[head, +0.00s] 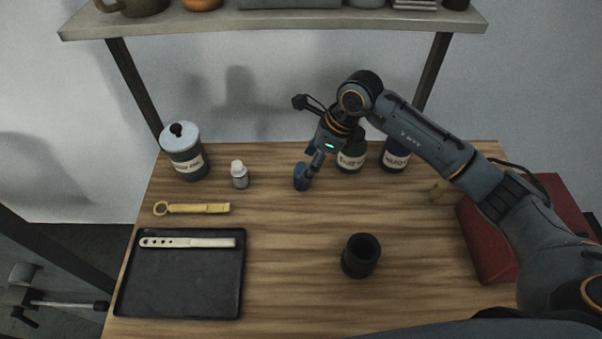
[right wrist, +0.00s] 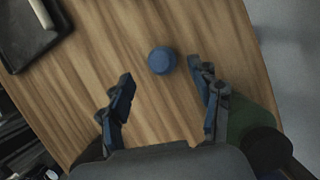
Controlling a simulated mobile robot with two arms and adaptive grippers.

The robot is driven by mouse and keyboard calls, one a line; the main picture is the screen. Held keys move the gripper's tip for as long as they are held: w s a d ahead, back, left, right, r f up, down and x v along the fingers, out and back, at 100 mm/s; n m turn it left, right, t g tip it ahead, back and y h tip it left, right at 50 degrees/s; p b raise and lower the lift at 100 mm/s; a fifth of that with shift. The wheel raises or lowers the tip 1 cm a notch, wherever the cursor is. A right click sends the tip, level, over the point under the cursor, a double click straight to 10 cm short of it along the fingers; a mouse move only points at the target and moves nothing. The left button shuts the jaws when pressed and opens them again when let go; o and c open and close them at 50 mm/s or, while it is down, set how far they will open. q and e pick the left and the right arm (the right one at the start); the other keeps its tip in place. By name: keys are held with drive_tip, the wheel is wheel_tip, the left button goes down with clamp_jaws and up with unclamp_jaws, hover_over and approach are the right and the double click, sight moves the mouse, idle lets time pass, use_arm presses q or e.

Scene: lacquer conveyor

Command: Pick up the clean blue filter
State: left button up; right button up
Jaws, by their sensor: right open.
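The clean blue filter is a small blue cylinder (right wrist: 162,61) standing on the wooden table in the right wrist view. In the head view, a blue shape (head: 300,182) that looks like it shows at the tip of my right gripper (head: 309,165). In the right wrist view my right gripper (right wrist: 168,100) is open and empty. Its two fingers are spread apart, and the filter shows beyond the fingertips, between their lines and nearer the right finger. No contact with the filter is visible. My left gripper is not in view.
A small white bottle (head: 239,175) and a labelled canister (head: 183,154) stand left.

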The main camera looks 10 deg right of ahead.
sight(305, 166)
drive_tip(key=p+x, duration=0.2)
drive_tip(key=x, duration=0.2)
drive_tip(key=shift+w+a+p, duration=0.15)
drive_tip(key=shift+w+p, duration=0.05)
drive_tip(key=shift+p, duration=0.1)
drive_tip(key=shift+a+f, duration=0.1)
drive_tip(key=shift+f, duration=0.4)
drive_tip(key=c, duration=1.1)
